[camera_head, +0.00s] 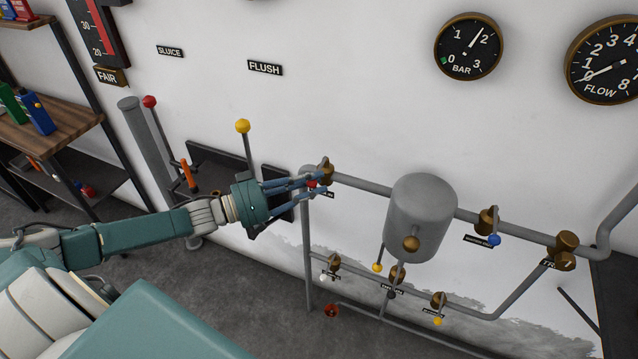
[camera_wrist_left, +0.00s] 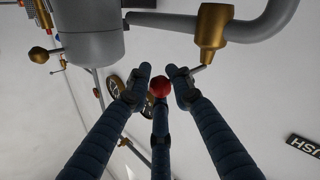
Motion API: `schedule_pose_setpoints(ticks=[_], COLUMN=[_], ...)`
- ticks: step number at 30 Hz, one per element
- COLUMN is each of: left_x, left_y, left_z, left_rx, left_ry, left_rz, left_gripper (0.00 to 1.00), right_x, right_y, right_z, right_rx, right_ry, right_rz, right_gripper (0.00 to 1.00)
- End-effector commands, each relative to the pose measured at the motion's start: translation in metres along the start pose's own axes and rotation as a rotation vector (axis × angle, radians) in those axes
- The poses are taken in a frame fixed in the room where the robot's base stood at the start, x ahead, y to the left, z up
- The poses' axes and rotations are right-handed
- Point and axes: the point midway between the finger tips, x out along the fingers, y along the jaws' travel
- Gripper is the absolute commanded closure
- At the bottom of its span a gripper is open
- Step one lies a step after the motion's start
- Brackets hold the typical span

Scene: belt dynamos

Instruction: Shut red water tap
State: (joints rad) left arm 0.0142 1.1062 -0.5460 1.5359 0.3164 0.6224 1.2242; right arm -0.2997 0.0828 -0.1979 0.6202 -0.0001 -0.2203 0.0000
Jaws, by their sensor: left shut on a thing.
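The red water tap is a small red ball on a lever below a brass valve body (camera_head: 326,172) at the left end of the grey pipe. The red ball (camera_wrist_left: 159,87) sits between the blue fingertips in the left wrist view, and it shows partly in the head view (camera_head: 312,184). My left gripper (camera_head: 318,186) is shut on this red knob; its fingers also show in the wrist view (camera_wrist_left: 158,92). The brass body (camera_wrist_left: 213,25) is just above the fingers there. The fingers hide part of the lever and the label. My right gripper is not in view.
A grey tank (camera_head: 421,215) hangs to the right, with a blue-knobbed tap (camera_head: 494,240) beyond it. Several small taps and a red handwheel (camera_head: 331,311) are lower down. A yellow-knobbed lever (camera_head: 242,126) stands just left of the gripper. Two gauges are above.

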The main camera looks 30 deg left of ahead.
Motion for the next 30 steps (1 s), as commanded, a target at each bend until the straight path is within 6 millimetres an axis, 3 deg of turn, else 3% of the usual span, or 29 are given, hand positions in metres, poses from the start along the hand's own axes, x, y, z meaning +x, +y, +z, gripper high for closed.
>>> schedule_pose_setpoints(ticks=[6, 16, 17, 19, 30], left_x=[-0.003, -0.003, -0.003, -0.003, -0.006], left_y=[-0.007, -0.008, -0.007, -0.007, -0.004], left_z=[-0.007, -0.008, -0.009, -0.009, -0.004], left_rx=[0.008, 0.008, 0.008, 0.008, 0.002], left_ry=[0.006, 0.008, 0.008, 0.009, 0.004], left_rz=[-0.014, -0.014, -0.014, -0.013, -0.007], left_gripper=[1.0, 1.0, 0.76, 0.62, 0.62], right_x=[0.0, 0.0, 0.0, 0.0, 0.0], right_y=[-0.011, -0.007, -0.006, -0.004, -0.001], right_z=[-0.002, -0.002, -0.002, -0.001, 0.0], right_rx=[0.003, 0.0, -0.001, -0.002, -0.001], right_ry=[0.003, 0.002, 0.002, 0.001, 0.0], right_rz=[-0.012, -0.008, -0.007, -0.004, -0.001], right_gripper=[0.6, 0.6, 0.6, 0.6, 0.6])
